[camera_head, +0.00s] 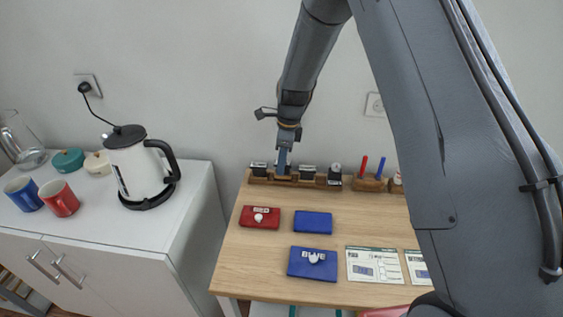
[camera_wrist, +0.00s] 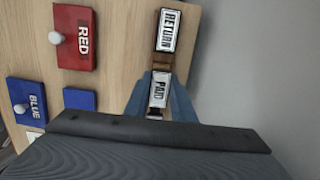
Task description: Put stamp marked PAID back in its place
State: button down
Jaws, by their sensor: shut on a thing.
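The stamp marked PAID (camera_wrist: 159,90) shows in the wrist view between the two blue fingers of my gripper (camera_wrist: 160,97), which is shut on it. In the head view my gripper (camera_head: 284,160) points down at the wooden stamp rack (camera_head: 293,182) at the back of the table. It is at the rack's second place from the left, between two dark stamps. Whether the PAID stamp touches the rack cannot be told. The stamp marked RETURN (camera_wrist: 168,31) stands in the rack beside it. The lower part of the PAID stamp is hidden.
A red RED pad box (camera_head: 259,217), a blue BLUE pad box (camera_head: 313,263) and a plain blue pad (camera_head: 313,222) lie on the table. Printed forms (camera_head: 374,265) lie at the right. A pen holder (camera_head: 368,184) stands right of the rack. A kettle (camera_head: 138,170) stands on the left cabinet.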

jog(key=shift+f, duration=0.65)
jog(key=c, duration=1.7)
grip_release()
jog(key=shift+r, duration=0.1)
jog(key=shift+s+d+r+p, duration=0.1)
jog(key=shift+d+r+p, duration=0.1)
jog(key=shift+r+p, duration=0.8)
jog(key=shift+d+r+p, duration=0.15)
jog(key=shift+r+p, duration=0.35)
jog(key=shift+r, duration=1)
jog(key=shift+o, duration=0.4)
jog(key=o, duration=0.5)
jog(key=shift+c, duration=0.2)
